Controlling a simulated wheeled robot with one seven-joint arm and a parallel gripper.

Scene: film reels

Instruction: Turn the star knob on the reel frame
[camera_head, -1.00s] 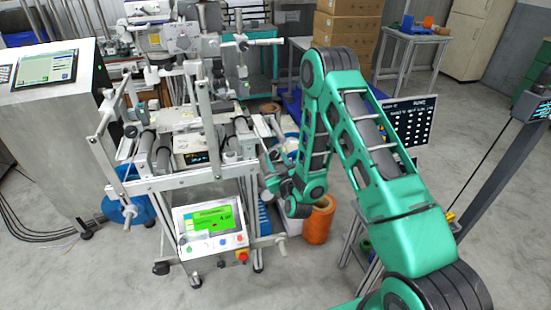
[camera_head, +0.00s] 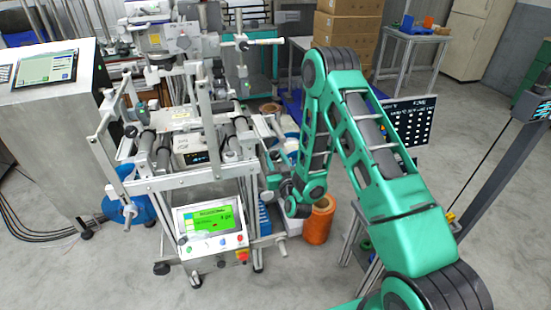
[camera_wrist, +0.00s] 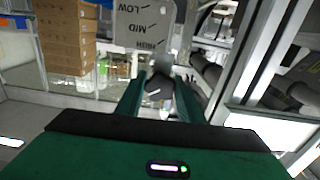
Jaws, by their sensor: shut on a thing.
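The reel frame (camera_head: 215,185) is a metal stand with rollers and a control panel. My gripper (camera_wrist: 160,92) is shut on this knob. The fingers hide part of its outline, so its star shape cannot be made out. In the head view my gripper (camera_head: 272,187) is at the right side of the frame, and the knob is hidden there.
The panel screen (camera_head: 210,219) is lit green on the front of the frame. An orange spool (camera_head: 319,222) stands on the floor below my wrist. Frame bars and rollers (camera_wrist: 207,70) are close on the right in the wrist view. Cardboard boxes (camera_head: 345,32) stand behind.

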